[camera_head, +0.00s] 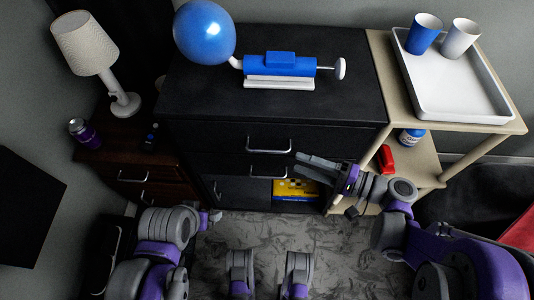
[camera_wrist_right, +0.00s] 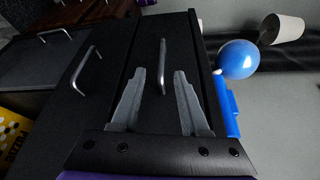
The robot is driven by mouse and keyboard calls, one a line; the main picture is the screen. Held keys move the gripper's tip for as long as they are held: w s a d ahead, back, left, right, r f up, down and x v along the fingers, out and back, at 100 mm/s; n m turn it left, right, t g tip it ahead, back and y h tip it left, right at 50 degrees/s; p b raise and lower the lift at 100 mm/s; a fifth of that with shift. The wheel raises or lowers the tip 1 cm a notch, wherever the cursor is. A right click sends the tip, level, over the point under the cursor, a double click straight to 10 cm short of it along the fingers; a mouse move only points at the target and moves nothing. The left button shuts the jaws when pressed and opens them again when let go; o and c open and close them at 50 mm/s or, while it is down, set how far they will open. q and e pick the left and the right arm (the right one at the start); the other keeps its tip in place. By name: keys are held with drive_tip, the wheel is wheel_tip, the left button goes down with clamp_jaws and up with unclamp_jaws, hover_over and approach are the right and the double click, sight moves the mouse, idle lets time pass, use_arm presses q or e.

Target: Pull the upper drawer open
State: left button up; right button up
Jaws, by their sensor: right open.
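The upper drawer (camera_head: 225,140) is the top front of a black cabinet (camera_head: 340,100) and looks shut. Its silver bar handle (camera_head: 269,145) also shows in the right wrist view (camera_wrist_right: 162,67), ahead of and between the fingertips. My right gripper (camera_head: 297,164) is open and empty, to the right of the handles and in front of the cabinet. In the right wrist view its two grey fingers (camera_wrist_right: 160,73) stand apart, with no visible contact on the handle. My left arm (camera_head: 160,240) shows at the lower left; its fingers are not visible.
A second handle (camera_head: 268,172) sits just below. A blue balloon (camera_head: 205,32) and blue pump (camera_head: 280,66) are on the cabinet. A beige shelf (camera_head: 385,75) with a white tray (camera_head: 455,85) stands right. A wooden nightstand (camera_head: 115,160) stands left.

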sight(267, 150)
drive_tip(key=b+x, duration=0.1)
drive_tip(key=x, duration=0.9)
drive_tip(key=shift+w+a, duration=0.15)
drive_tip(key=shift+a, duration=0.2)
drive_tip(key=shift+r, duration=0.1)
drive_tip(key=shift+c, duration=0.2)
clamp_jaws()
idle(0.7)
